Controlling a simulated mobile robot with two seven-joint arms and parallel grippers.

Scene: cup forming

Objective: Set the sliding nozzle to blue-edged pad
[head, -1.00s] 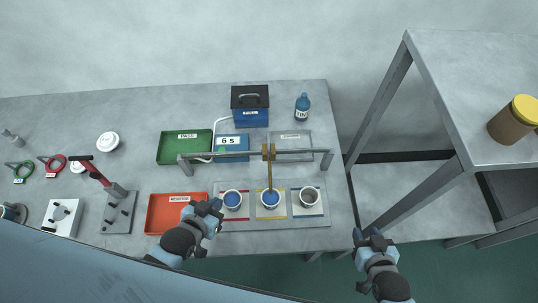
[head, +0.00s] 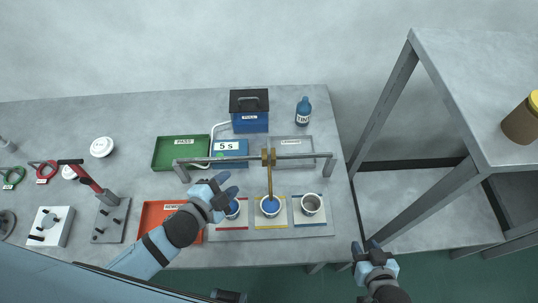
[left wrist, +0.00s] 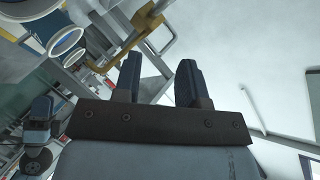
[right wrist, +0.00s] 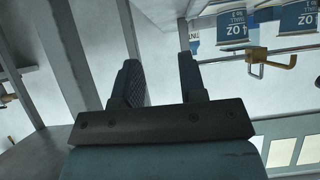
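The brass sliding nozzle (head: 269,172) hangs on a grey rail (head: 305,156) and reaches down over the cup (head: 270,206) on the yellow-edged pad (head: 257,221). It also shows in the left wrist view (left wrist: 128,52) and right wrist view (right wrist: 258,56). The blue-edged pad (head: 318,221), to the right, bears a white cup (head: 311,204) that looks empty. My left gripper (head: 228,184) is open and empty, left of the nozzle and above the red-edged pad's cup (head: 233,209), partly hiding it. My right gripper (head: 366,246) is open and empty off the table's front right corner.
A display (head: 229,147) reads "5 s" behind the rail. A green tray (head: 170,160), a grey tray (head: 292,136), a blue box (head: 249,115) and a blue bottle (head: 303,112) stand behind. An orange tray (head: 155,214) lies left. A tall grey shelf (head: 470,90) stands right.

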